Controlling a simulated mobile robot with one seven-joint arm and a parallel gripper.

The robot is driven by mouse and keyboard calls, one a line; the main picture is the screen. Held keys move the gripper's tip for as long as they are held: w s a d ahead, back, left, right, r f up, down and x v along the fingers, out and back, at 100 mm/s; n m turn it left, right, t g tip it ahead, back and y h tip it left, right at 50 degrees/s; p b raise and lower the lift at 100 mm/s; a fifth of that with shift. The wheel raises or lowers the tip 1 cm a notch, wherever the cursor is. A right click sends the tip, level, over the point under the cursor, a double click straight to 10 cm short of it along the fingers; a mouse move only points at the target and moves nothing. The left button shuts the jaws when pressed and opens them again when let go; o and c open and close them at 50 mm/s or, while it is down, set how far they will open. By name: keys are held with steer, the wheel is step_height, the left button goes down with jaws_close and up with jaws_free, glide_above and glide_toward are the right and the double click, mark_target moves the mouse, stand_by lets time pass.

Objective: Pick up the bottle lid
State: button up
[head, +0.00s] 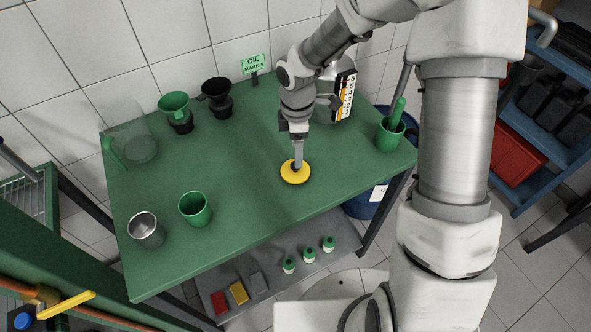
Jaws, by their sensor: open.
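The bottle lid appears to be the round yellow disc (293,176) lying flat on the green table. My gripper (298,165) points down right over the disc, with its fingertips at the disc's centre. The fingers hide the middle of the disc. My gripper is open; whether the fingertips touch the disc I cannot tell. A large bottle or canister (337,104) with a striped, numbered label stands behind my arm, and my arm hides part of it and its top.
A green pot (390,136) stands at right, a green cup (195,209) and metal cup (146,231) at front left. A clear jug (137,148), green funnel (175,108), black funnel (217,97) and oil sign (254,65) line the back. The table's middle is clear.

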mark_target(295, 170)
steer(key=f, duration=0.5)
steer(key=shift+a, duration=0.2)
jaws_close()
